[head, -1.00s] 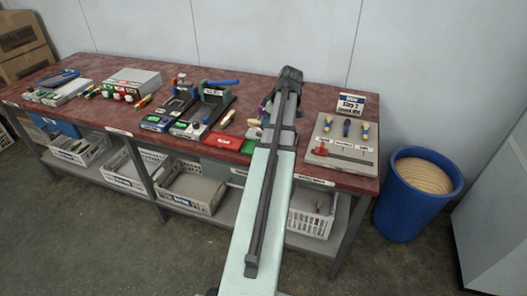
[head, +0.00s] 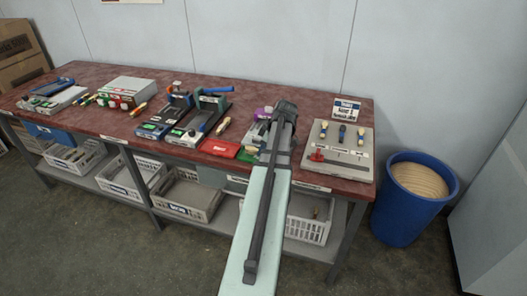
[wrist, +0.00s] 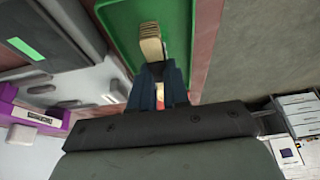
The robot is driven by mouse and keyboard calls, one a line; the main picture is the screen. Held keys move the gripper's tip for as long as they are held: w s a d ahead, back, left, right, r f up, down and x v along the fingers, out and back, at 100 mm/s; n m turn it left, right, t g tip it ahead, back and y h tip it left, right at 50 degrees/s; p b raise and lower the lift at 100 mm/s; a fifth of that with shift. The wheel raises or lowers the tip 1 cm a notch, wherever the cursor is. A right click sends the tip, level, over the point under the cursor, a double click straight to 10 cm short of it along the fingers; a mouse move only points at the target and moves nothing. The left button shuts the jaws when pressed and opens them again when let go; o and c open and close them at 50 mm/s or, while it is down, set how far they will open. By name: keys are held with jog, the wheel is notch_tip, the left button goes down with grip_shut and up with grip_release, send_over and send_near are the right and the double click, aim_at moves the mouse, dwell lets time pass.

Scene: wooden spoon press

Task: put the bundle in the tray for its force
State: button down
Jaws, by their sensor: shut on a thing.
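My gripper (wrist: 158,88) is shut on the bundle (wrist: 152,45), a pale wooden piece whose layered end sticks out past the fingers in the wrist view. A bit of red shows between the fingers. Behind the bundle lies a green tray (wrist: 118,18); the bundle's end overlaps its floor in that view, and I cannot tell whether they touch. In the head view the green tray (head: 248,154) shows just left of my arm, beside a red tray (head: 219,147). My arm hides the gripper and the bundle there.
Two presses (head: 205,118) stand left of the trays. A grey board (head: 340,150) with several spoons and a sign stands right of my arm. A purple-edged device (wrist: 35,118) is close at left in the wrist view. A blue bin (head: 412,205) stands right of the table.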

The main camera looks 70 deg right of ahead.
jog(key=shift+f, duration=0.45)
jog(key=c, duration=1.1)
grip_release()
jog(key=shift+f, duration=0.15)
jog(key=v, duration=1.2)
